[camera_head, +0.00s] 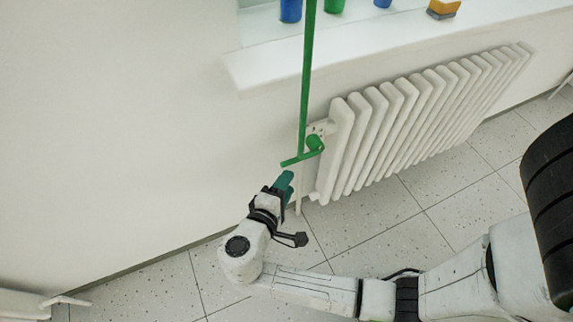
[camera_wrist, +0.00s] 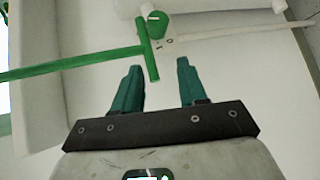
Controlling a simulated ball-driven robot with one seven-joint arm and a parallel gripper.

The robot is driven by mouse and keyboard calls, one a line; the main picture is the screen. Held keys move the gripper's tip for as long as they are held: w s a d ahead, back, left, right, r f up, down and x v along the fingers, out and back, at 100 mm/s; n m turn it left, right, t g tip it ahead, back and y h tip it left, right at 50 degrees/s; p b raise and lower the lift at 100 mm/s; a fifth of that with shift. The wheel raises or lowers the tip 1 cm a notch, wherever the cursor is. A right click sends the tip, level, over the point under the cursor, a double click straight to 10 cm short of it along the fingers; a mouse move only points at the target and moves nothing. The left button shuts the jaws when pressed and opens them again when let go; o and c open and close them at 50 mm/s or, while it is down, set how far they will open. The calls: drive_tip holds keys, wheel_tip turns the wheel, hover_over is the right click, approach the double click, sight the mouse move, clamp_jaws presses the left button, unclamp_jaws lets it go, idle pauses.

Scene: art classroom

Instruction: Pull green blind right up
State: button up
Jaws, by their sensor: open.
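A long green pull rod (camera_head: 306,75) hangs down the wall from the top of the head view and ends in a short green crossbar (camera_head: 291,161). The blind itself is out of view. My gripper (camera_head: 287,176) is just below the crossbar, its teal fingers pointing up at it. In the wrist view, the rod (camera_wrist: 70,65) comes in from the left and the crossbar (camera_wrist: 150,60) reaches between the two spread fingertips of my gripper (camera_wrist: 159,65). The gripper is open and holds nothing. I cannot tell whether a finger touches the crossbar.
A white radiator (camera_head: 400,120) stands right of the rod, with a green valve knob (camera_head: 314,143) close behind the crossbar. The white windowsill (camera_head: 400,42) above juts out and carries blue and green cups (camera_head: 291,10) and a yellow block (camera_head: 443,8). The tiled floor (camera_head: 150,292) is clear.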

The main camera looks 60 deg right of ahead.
sight(290, 160)
drive_tip(key=shift+n+t+h, duration=0.4)
drive_tip(key=shift+t+h, duration=0.1)
drive_tip(key=shift+h, duration=0.3)
drive_tip(key=x, duration=0.3)
drive_tip(key=w+x, duration=0.1)
drive_tip(key=x, duration=0.2)
drive_tip(key=w+x, duration=0.1)
drive_tip(key=x, duration=0.2)
drive_tip(key=shift+r+b, duration=0.1)
drive_tip(key=shift+b, duration=0.2)
clamp_jaws()
